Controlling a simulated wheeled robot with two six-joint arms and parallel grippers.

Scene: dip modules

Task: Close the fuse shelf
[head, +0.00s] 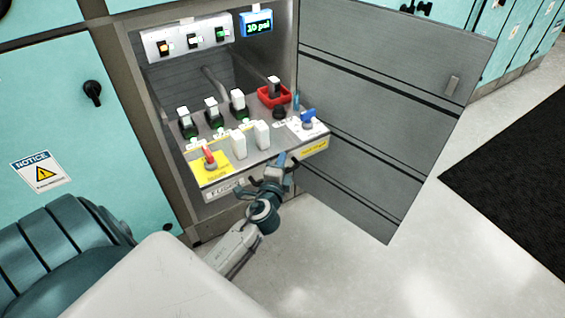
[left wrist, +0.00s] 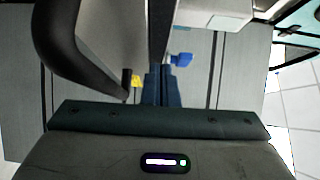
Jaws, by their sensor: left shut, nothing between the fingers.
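The fuse shelf (head: 228,178) is pulled out of an open cabinet in the head view. Its grey deck carries several white fuses in dark sockets, two loose-standing white blocks (head: 262,135), a red switch on a yellow plate (head: 210,160) and a blue switch (head: 308,116). My left gripper (head: 281,162) is at the shelf's front edge, right of the middle. Its fingers (left wrist: 161,85) are together and empty in the left wrist view. From the head view I cannot tell whether they touch the shelf. A dark curved bar (left wrist: 62,45) is close at left in the wrist view. My right gripper is not in view.
The grey cabinet door (head: 385,110) stands open to the right of the shelf. Indicator lights (head: 193,40) and a blue display (head: 257,24) are above the shelf. Teal cabinets with a black knob (head: 92,93) stand at left. Pale floor is clear at lower right, beside a black mat (head: 515,175).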

